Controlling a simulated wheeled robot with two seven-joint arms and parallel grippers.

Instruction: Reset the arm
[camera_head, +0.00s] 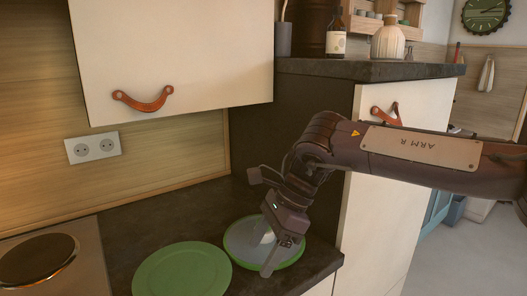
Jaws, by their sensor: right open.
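My right arm comes in from the right, and my right gripper (269,254) hangs over a green-rimmed plate (233,243) on the dark counter. The gripper is open, with its fingers pointing down. A small pale round thing (267,238) shows on the plate, partly hidden behind the gripper. I cannot tell whether the fingers touch the plate. My left gripper is not in view.
A green plate (182,272) lies to the left, beside a hob plate (38,260). A wall cabinet (175,50) with a leather pull hangs above. A tall cabinet (375,200) stands behind my right arm, with a bottle (336,40) and vase (388,42) on top.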

